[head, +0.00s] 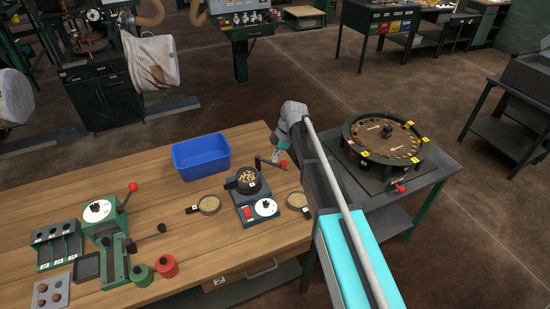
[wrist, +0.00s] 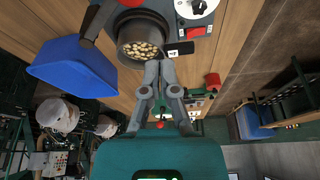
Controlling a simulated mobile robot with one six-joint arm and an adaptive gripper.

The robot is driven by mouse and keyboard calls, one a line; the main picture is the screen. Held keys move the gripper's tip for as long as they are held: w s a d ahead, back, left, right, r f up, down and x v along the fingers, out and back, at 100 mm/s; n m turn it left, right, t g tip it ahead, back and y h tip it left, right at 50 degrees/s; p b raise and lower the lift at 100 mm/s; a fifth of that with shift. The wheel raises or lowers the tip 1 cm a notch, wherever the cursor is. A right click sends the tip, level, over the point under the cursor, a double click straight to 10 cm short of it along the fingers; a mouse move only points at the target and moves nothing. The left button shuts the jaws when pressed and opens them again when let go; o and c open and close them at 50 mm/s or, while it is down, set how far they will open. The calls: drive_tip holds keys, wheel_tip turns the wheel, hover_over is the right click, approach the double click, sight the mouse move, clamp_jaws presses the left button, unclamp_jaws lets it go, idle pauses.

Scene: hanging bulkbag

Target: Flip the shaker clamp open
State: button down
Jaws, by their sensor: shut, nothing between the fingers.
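The shaker (head: 245,197) stands on the wooden bench with a round dark sieve full of pale stones on top. In the wrist view the sieve (wrist: 123,48) is just beyond my fingertips, to the left. The shaker clamp (head: 269,162) is a dark lever with a red end behind and right of the sieve. The clamp's dark arm (wrist: 97,20) also shows in the wrist view, at upper left. My gripper (head: 277,152) is close above the clamp's lever, with no clear contact visible. Its fingers (wrist: 160,65) are shut together and empty.
A blue bin (head: 201,156) stands behind the shaker to the left. Shallow round pans (head: 209,204) (head: 298,200) lie on both sides of the shaker. A round turntable (head: 386,138) is on a separate table at right. Bare bench lies left of the bin.

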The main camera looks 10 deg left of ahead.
drive_tip(key=shift+w+a+p+v, duration=0.1)
drive_tip(key=shift+w+p+v, duration=0.05)
drive_tip(key=shift+p+v, duration=0.9)
drive_tip(key=shift+w+a+p+v, duration=0.1)
drive_tip(key=shift+w+p+v, duration=0.05)
drive_tip(key=shift+p+v, duration=0.9)
drive_tip(key=shift+d+r, duration=0.1)
drive_tip(key=shift+r, duration=0.15)
drive_tip(key=shift+s+d, duration=0.1)
drive_tip(key=s+d+f+m+h+b, duration=0.1)
drive_tip(key=s+d+f+m, duration=0.1)
drive_tip(key=s+d+m, duration=0.8)
drive_tip(key=s+d+f+m+t+h+b, duration=0.1)
drive_tip(key=s+d+f+m+h+b, duration=0.1)
drive_tip(key=s+d+m, duration=0.9)
drive_tip(key=d+m, duration=0.1)
drive_tip(key=d, duration=0.3)
drive_tip(key=shift+d+m+t, duration=0.3)
drive_tip(key=shift+d, duration=0.05)
